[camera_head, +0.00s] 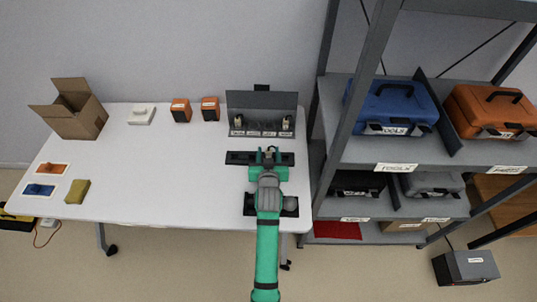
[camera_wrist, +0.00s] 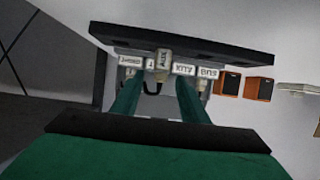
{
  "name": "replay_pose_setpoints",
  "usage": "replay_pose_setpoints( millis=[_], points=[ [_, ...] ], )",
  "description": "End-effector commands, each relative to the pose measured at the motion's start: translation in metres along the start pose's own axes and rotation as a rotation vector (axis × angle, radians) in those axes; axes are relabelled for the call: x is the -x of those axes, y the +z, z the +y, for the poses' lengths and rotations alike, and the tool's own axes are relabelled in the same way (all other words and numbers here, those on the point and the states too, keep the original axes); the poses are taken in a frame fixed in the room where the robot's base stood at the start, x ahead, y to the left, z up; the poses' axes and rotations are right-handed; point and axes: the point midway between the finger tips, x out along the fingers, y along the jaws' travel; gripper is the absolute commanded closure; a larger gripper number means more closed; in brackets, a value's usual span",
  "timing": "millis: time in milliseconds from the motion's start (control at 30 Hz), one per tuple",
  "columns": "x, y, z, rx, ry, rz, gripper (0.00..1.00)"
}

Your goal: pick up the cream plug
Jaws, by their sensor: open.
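A cream plug (camera_wrist: 163,57) with a small tag shows in the wrist view, just beyond the gap between my fingertips. A dark cable loop hangs below it. My gripper (camera_head: 268,153) is open over the right part of the table, in front of the grey panel (camera_head: 262,100). Its two teal fingers also show in the wrist view (camera_wrist: 156,88), apart from each other. I cannot tell whether the plug is between the fingertips or behind them. Pale plugs stand at the panel's left (camera_head: 238,121) and right (camera_head: 287,122) ends, above a row of white labels.
Two orange boxes (camera_head: 180,110) (camera_head: 210,108), a white item (camera_head: 141,114) and an open cardboard box (camera_head: 76,112) stand at the left. A metal shelf (camera_head: 460,155) with cases borders the right. The table's middle (camera_head: 160,170) is clear.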

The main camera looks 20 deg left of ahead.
Motion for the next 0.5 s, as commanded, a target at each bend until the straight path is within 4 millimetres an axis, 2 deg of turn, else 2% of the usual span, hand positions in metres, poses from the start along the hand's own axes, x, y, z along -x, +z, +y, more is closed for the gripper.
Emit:
replay_pose_setpoints(
  millis=[100,267,500],
  points=[
    [0.0003,0.0001,-0.0001,0.000,0.000,0.000,0.60],
    [0.0004,0.0001,0.0000,0.000,0.000,0.000,0.98],
    [0.0006,0.0001,-0.0001,0.000,0.000,0.000,1.00]
  ],
)
